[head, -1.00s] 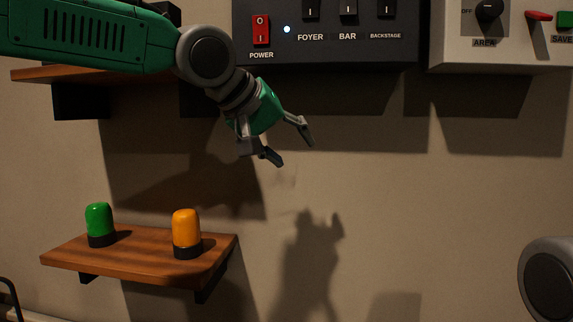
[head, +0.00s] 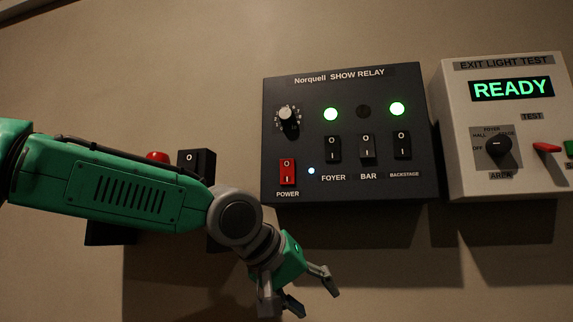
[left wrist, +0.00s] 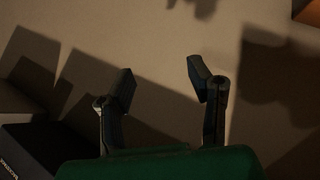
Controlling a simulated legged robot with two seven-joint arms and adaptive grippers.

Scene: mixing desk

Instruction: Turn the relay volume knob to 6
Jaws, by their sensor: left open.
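The relay volume knob (head: 285,113) is a small light knob with a ring of marks, at the upper left of the dark Norquell Show Relay panel (head: 348,82) in the head view. The number it points to is too small to read. My left gripper (head: 312,295) is open and empty, below the panel and below the red power switch (head: 287,172), well apart from the knob. Its two spread fingers also show in the left wrist view (left wrist: 162,85), with bare wall behind them. My right gripper is not in view.
On the relay panel, the foyer (head: 332,149), bar (head: 367,147) and backstage (head: 402,144) switches sit right of the power switch. The pale exit light test box (head: 455,130) reads READY. A dark switch box (head: 197,163) and a red button (head: 157,156) sit behind my left arm.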

